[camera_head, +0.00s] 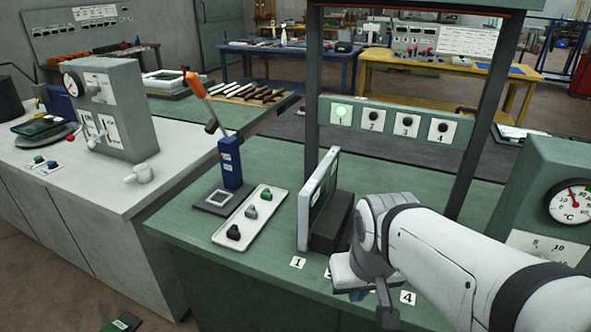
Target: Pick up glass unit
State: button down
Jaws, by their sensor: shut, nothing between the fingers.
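An upright panel with a pale frame, which looks like the glass unit (319,196), stands slightly tilted against a dark block (331,222) on the green workbench (215,258). It is seen nearly edge-on, behind the card marked 1. My gripper (373,298) is low over the front of the bench, to the right of the panel and apart from it. It is shut and empty. My wrist hides part of the fingers and some of the bench.
Left of the panel are a tray with three knobs (250,217) and a blue post with an orange-tipped lever (230,163). Behind stands a dark upright frame (313,90) with a numbered panel (390,125), its light 1 green. A gauge box (550,200) is at right.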

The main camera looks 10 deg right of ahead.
aim_at(315, 195)
jog(key=z, duration=0.95)
jog(key=k, duration=0.75)
jog(key=u, duration=0.65)
jog(key=i, duration=1)
jog(key=u, duration=0.05)
